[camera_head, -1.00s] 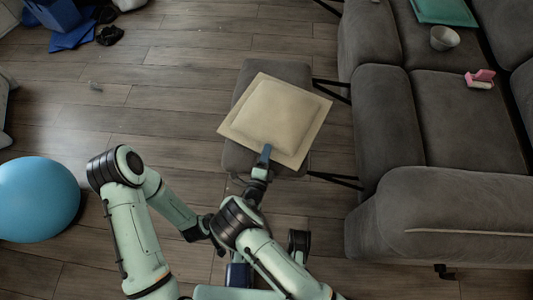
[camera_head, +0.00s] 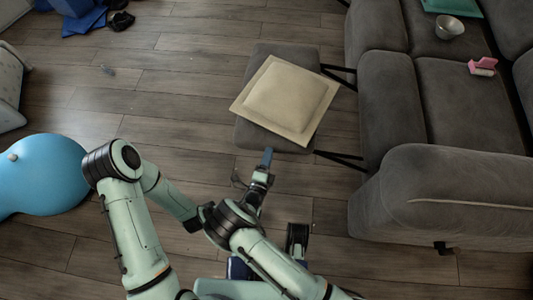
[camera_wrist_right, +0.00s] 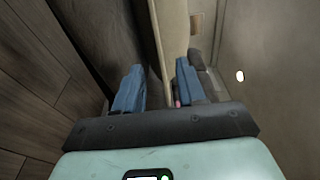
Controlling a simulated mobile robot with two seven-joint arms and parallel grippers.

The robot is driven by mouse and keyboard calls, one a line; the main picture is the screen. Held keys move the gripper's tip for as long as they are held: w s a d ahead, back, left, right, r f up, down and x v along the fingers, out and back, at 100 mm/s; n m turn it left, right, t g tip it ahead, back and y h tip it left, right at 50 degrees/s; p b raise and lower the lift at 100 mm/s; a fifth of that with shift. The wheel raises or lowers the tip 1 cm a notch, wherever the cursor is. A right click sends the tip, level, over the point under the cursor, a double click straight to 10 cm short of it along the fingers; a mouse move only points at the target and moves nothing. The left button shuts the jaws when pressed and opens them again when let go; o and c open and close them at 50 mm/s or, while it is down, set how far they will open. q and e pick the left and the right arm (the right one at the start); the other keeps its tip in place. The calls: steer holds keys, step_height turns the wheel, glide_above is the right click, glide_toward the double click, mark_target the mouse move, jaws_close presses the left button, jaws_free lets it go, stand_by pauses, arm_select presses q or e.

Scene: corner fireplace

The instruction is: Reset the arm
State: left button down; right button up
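My right gripper (camera_head: 266,158) shows in the head view just below the grey ottoman's near edge. In the right wrist view its two blue fingers are apart with nothing held between them (camera_wrist_right: 160,80). A beige square cushion (camera_head: 287,100) lies flat on the grey ottoman (camera_head: 285,52). The cushion also shows in the wrist view (camera_wrist_right: 173,35), beyond the fingers. My left arm bends in from the left, and its far end passes behind my right elbow. The left gripper cannot be made out.
A light blue inflated object (camera_head: 42,178) lies at the left. Wooden floor is clear between it and the ottoman.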

steer(key=shift+s, duration=0.4)
stand_by(0.3)
